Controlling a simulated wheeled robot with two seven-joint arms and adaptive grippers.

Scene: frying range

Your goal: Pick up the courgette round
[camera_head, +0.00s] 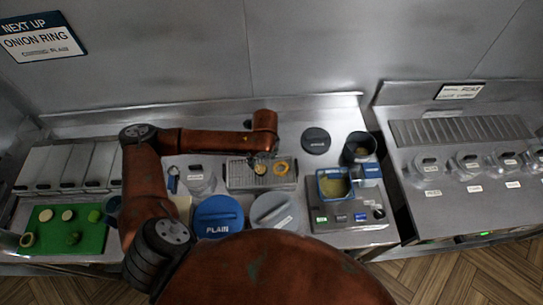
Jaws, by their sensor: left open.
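A small pale round (260,169), which looks like a courgette round, lies on the wire rack (236,181) at the middle of the counter. My left gripper (262,157) points down over the rack, right at the round, and is open. It partly covers the round's far edge; I cannot tell whether the fingers touch it. An orange-yellow ring (281,168) lies just right of it on the rack. More pale rounds (67,215) and green pieces (94,216) lie on the green board (45,238) at the left. My right gripper is not in view.
A blue lid marked PLAIN (218,231) and a grey lid (273,224) lie in front of the rack. A fryer with a blue-rimmed basket (335,184), a dark pot (359,148) and a black lid (316,140) are to the right. A wall sign (40,38) reads NEXT UP ONION RING PLAIN.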

